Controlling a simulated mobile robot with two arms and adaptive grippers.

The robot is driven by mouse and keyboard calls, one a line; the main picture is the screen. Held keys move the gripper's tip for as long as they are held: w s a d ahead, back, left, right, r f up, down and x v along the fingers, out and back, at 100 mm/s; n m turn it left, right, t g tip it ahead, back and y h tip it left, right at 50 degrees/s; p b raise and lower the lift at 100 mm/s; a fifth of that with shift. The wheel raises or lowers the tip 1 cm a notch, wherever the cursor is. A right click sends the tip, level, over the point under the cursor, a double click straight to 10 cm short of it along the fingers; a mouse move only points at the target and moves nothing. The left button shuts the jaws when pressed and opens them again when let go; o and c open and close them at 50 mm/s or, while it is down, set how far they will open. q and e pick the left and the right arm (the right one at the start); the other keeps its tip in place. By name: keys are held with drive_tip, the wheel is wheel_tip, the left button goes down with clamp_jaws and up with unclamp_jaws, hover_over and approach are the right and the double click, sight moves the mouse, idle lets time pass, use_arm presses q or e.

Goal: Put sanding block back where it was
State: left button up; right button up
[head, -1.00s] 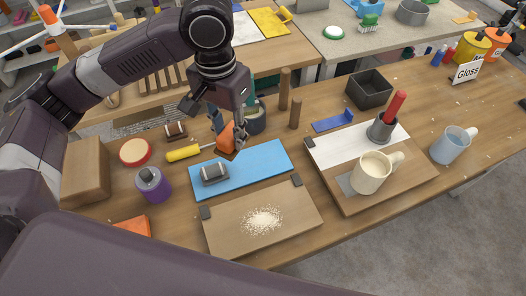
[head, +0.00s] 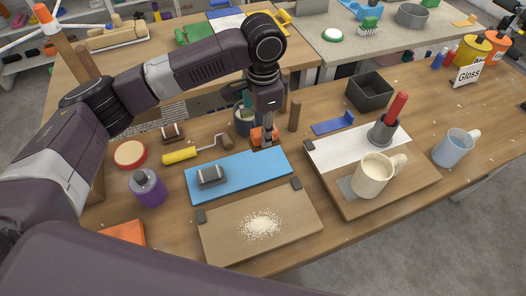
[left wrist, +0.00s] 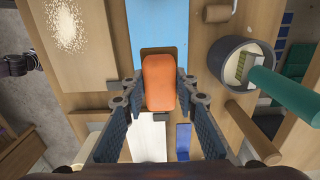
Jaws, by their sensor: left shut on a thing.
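The sanding block (head: 264,136), orange on top with a brown base, is held by my left gripper (head: 267,122), which points down. In the left wrist view the orange block (left wrist: 158,84) sits between the two fingers of the gripper (left wrist: 155,92). The block is level, at the far right end of the blue mat (head: 240,172), in front of the dark pot (head: 243,122). I cannot tell whether it touches the table.
Nearer stands a board with pale dust (head: 262,224); a cream mug (head: 371,176) stands on the right board.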

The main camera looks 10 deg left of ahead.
use_arm(q)
wheel_tip(320, 180, down, 5)
drive_tip(key=shift+f, duration=0.2)
wheel_tip(320, 180, down, 4)
drive_tip(key=shift+f+p, duration=0.1)
drive_tip(key=shift+p, duration=0.3)
use_arm(e)
drive_tip(key=shift+s+r, duration=0.45)
drive_tip(key=shift+s, duration=0.4)
use_arm(q)
drive_tip(key=shift+f, duration=0.1)
drive_tip(key=o, duration=1)
drive_tip(key=shift+f, duration=0.1)
use_arm(e)
drive_tip(key=shift+w+a, duration=0.1)
drive_tip(key=shift+a, duration=0.05)
use_arm(q)
wheel_tip(320, 180, up, 12)
drive_tip(key=shift+r+b, duration=0.2)
drive_tip(key=shift+b, duration=0.7)
use_arm(e)
drive_tip(key=shift+f, duration=0.9)
